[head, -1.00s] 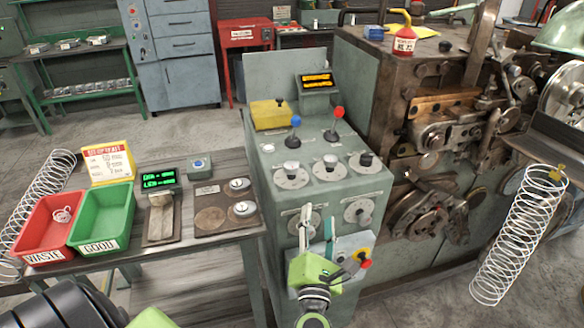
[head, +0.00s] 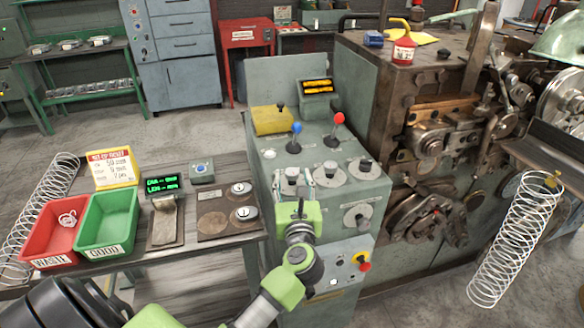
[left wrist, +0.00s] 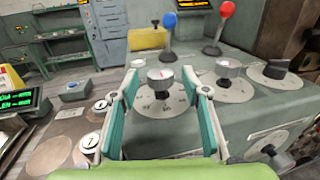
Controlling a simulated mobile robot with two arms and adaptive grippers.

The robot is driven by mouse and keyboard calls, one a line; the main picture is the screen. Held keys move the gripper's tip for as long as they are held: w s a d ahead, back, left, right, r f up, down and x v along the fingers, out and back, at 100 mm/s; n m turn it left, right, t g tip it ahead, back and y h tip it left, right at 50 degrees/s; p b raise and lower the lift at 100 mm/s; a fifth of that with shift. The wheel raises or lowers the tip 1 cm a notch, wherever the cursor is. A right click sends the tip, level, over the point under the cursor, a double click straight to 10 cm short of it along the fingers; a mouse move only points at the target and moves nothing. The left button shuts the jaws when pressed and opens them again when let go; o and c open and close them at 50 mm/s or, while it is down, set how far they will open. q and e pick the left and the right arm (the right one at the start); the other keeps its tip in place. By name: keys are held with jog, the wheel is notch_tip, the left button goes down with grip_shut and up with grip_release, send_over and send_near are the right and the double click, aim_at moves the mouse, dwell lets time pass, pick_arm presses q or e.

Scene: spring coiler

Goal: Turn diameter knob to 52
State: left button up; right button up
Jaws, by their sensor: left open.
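My left gripper (head: 296,186) is open at the left knob (head: 291,172) of the control cabinet's upper row; this knob is grey with a red mark. In the left wrist view, the two teal-lined fingers of the left gripper (left wrist: 163,88) stand either side of the same knob (left wrist: 160,77), apart from it, above its round white dial (left wrist: 160,100). The middle knob (head: 330,169) and right knob (head: 365,164) stand beside it. I cannot read the knob labels or settings. My right gripper is not in view.
A blue-topped lever (head: 296,130) and a red-topped lever (head: 338,120) rise behind the knobs. A lower knob (head: 357,217) and a red button (head: 364,266) are on the front. A green readout (head: 161,185) and order card (head: 112,167) stand left. The coiling machine is right.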

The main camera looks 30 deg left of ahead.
aim_at(293, 177)
pick_arm(q)
jog(key=shift+x, duration=1.55)
jog(key=shift+s, duration=0.1)
jog(key=c, duration=1.1)
jog(key=shift+p, duration=0.3)
